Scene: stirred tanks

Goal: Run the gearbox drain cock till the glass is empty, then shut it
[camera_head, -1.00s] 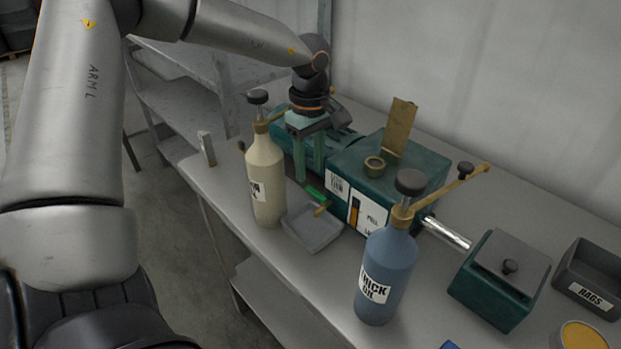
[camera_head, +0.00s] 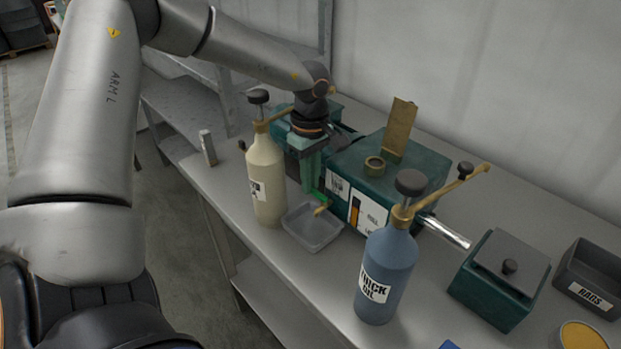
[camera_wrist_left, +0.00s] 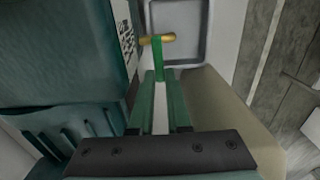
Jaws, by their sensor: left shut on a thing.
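The teal gearbox (camera_head: 425,165) stands on the bench, with a sight glass (camera_head: 354,212) showing amber beside a white label. Its exact level is too small to read. The drain cock is low on the near side, with a brass spout (camera_head: 321,209) and a green handle; both show in the left wrist view, the spout (camera_wrist_left: 157,39) and the handle (camera_wrist_left: 158,60). A grey drip tray (camera_head: 313,236) lies under the spout, and I see no oil in it. My left gripper (camera_head: 314,190) points down, its fingertips (camera_wrist_left: 160,76) shut on the green handle. My right gripper is out of view.
A cream oil bottle (camera_head: 265,170) stands close left of my left gripper. A blue "THICK OIL" bottle (camera_head: 385,270) stands front right. A teal box (camera_head: 497,285), a rags bin (camera_head: 590,275) and a yellow-topped tin (camera_head: 583,337) are farther right.

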